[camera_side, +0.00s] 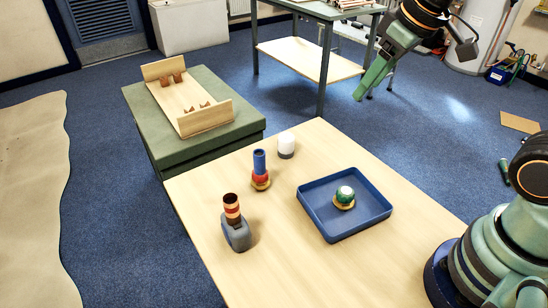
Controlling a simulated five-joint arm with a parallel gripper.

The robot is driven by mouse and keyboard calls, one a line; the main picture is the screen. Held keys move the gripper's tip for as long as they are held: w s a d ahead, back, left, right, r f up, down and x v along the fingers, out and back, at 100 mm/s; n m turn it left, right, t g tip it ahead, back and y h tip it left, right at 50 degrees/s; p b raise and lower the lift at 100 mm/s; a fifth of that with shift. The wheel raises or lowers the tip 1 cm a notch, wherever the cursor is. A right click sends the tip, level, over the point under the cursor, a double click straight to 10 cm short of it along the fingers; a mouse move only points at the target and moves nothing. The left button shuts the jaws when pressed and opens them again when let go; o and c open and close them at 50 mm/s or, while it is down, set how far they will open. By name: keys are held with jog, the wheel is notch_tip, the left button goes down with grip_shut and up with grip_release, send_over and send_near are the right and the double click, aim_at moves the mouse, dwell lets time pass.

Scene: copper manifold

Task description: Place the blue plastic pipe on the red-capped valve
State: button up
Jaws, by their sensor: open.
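The blue plastic pipe (259,160) stands upright on the wooden table. It rests on top of the red-capped valve (261,178), whose red part and brass-coloured base show just under it. From this angle I cannot tell how deeply the two fit together. My gripper (364,86) is at the upper right, raised well above and away from the pipe and valve. Its green fingers point down and left. It is open with nothing visible in it.
A blue tray (313,212) holds a green-capped valve (344,195). A copper-coloured piece (232,206) stands in a grey holder (237,236) at front left. A white cylinder (286,142) stands behind the pipe. A wooden rack (207,118) sits on a green cabinet (177,154).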

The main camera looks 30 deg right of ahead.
jog(key=shift+s+d+f+m+t, duration=0.3)
jog(key=shift+s+d+m, duration=0.3)
jog(key=shift+s, duration=0.25)
jog(key=shift+s+d+f+m+t, duration=0.2)
jog(key=shift+s+d+f+m, duration=0.3)
jog(key=shift+s, duration=0.3)
jog(key=shift+r, duration=0.15)
